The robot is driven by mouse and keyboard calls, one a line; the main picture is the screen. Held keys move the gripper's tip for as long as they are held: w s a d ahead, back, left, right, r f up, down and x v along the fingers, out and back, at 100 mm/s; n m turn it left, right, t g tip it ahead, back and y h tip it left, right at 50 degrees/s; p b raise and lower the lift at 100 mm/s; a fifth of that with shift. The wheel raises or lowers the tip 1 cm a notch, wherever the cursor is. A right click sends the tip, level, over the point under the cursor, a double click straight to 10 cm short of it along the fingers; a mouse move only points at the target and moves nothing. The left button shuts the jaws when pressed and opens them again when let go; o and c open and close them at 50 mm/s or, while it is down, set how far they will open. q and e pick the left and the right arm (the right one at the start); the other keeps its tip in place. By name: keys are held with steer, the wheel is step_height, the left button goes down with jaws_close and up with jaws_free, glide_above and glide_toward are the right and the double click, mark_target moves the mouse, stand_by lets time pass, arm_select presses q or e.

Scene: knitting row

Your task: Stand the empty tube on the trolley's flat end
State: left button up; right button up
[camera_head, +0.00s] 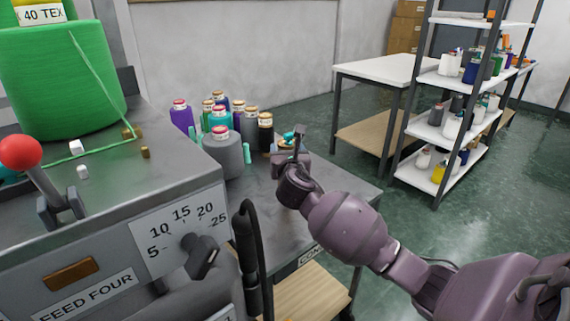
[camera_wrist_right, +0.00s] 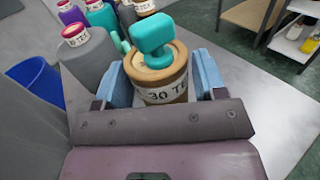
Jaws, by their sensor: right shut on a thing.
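The brown tube (camera_wrist_right: 160,90), with a white label reading "30 TE…", stands between the fingers of my right gripper (camera_wrist_right: 162,78) in the right wrist view. The gripper is shut on it. A teal dumbbell-shaped piece (camera_wrist_right: 153,36) sits on top of the tube. In the head view my right gripper (camera_head: 289,153) is over the right part of the grey trolley top (camera_head: 335,185), and mostly hides the tube. I cannot tell whether the tube's base touches the trolley. My left gripper is not in view.
A large grey cone (camera_head: 224,153) stands just left of the tube, with several coloured cones (camera_head: 182,115) behind. The trolley's right and near part is bare. A machine with a red-knobbed lever (camera_head: 20,153) is at left. A blue bin (camera_wrist_right: 36,78) shows in the wrist view.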

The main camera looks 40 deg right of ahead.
step_height(320, 180, down, 3)
steer(key=shift+b, duration=0.3)
steer(key=o, duration=1.1)
steer(key=shift+f, duration=0.1)
